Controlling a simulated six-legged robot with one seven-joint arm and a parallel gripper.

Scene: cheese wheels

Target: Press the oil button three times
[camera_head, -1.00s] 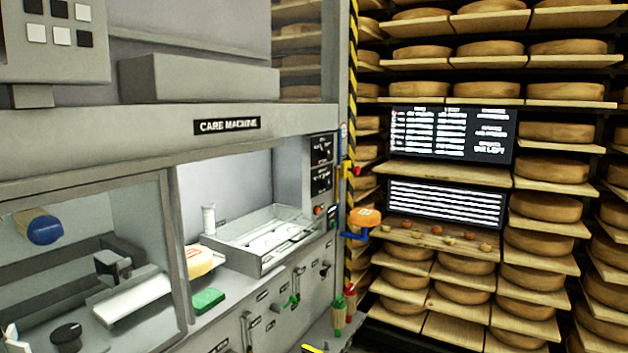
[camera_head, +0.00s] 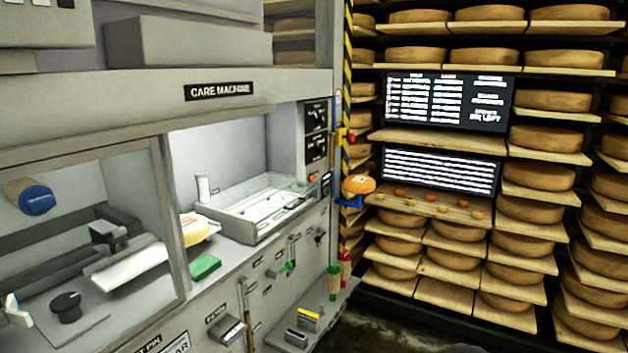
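The care machine (camera_head: 160,110) fills the left half of the view, with a name plate on its upper beam. Small orange and red buttons (camera_head: 312,178) sit on its right post, below dark label panels (camera_head: 316,130). I cannot read which control is marked oil. The front panel below the bay carries several small levers and labels, including a green-ended lever (camera_head: 287,267). A lower ledge holds box-like controls, one with a yellow top (camera_head: 308,318). My gripper is not in view.
A cheese with a red mark (camera_head: 194,230) and a green block (camera_head: 204,267) lie beside a clear-walled tray (camera_head: 262,208). Green and red bottles (camera_head: 334,281) stand on the ledge. Cheese shelves (camera_head: 455,235) and two screens (camera_head: 447,103) are at the right. Dark floor shows below.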

